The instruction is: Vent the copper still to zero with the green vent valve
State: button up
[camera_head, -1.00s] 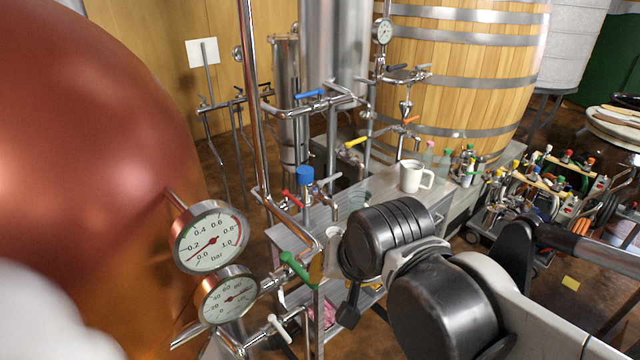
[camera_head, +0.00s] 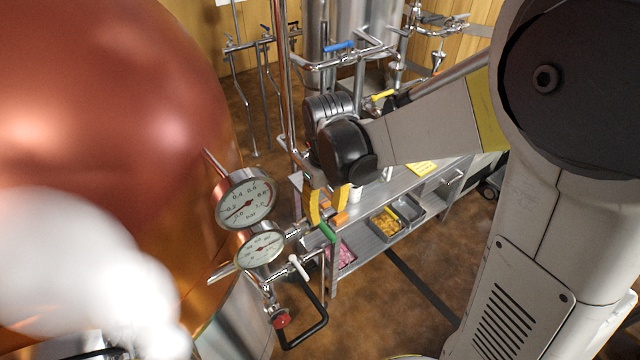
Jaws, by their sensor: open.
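The copper still (camera_head: 120,110) fills the left side. Its bar pressure gauge (camera_head: 246,199) faces me, with the needle low on the scale; the exact reading is too small to tell. A second round dial (camera_head: 261,249) sits just below it. My gripper (camera_head: 328,205), with yellow-orange fingers, points down just above the handle's upper end. It looks open and empty. My wrist hides part of the pipes behind, and I cannot tell whether a finger touches the handle.
White vapour (camera_head: 90,270) covers the lower left. A white-handled valve (camera_head: 298,266) and a red knob (camera_head: 281,320) sit below the green handle. A steel cart (camera_head: 375,240) with bins stands behind. Blue (camera_head: 339,46) and yellow (camera_head: 382,96) valve handles are farther back.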

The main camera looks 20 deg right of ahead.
aim_at(326, 227)
jog(key=shift+f+b, duration=2.7)
jog(key=shift+f, duration=0.95)
